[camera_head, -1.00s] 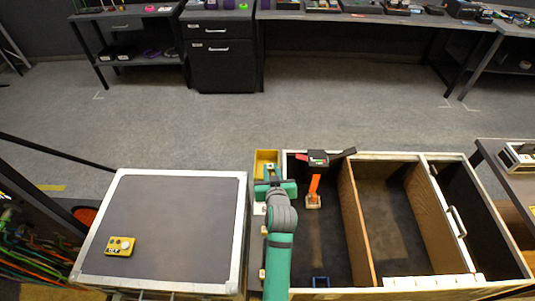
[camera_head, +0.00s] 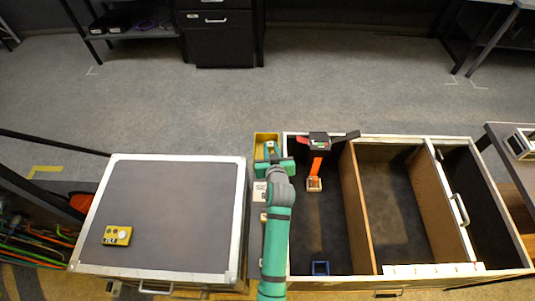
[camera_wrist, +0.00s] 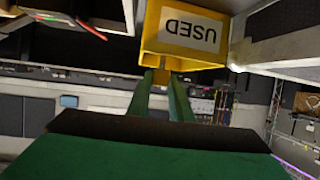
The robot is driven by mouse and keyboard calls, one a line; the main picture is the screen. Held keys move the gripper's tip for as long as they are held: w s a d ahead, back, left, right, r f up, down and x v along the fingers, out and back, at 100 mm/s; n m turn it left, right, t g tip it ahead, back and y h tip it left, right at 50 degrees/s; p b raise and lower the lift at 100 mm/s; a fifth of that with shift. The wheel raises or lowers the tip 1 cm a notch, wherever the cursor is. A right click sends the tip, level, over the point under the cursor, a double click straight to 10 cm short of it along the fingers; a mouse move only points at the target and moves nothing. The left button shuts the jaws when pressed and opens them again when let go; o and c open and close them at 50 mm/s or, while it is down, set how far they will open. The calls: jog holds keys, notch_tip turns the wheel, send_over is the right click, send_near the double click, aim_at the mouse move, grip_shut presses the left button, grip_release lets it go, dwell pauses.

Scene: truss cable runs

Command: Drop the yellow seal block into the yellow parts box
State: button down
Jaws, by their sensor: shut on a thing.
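The yellow parts box (camera_head: 259,138) is at the far left corner of the large open case, partly covered by my gripper. In the wrist view the box (camera_wrist: 150,30) fills the top, with a white label reading USED upside down. My gripper (camera_head: 271,150) reaches to the box in the head view. In the wrist view its green fingers (camera_wrist: 163,90) are shut on a small yellow block (camera_wrist: 162,77), the seal block, mostly hidden between them. The block overlaps the box's edge in that picture; I cannot tell whether they touch.
A closed grey case (camera_head: 170,215) with a yellow knobbed box (camera_head: 117,236) stands left. The floor beyond is clear.

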jog(key=shift+d+f, duration=0.15)
jog(key=shift+f, duration=0.3)
jog(key=c, duration=1.5)
grip_release()
jog(key=v, duration=1)
jog(key=shift+s+r, duration=0.15)
jog(key=shift+s, duration=0.2)
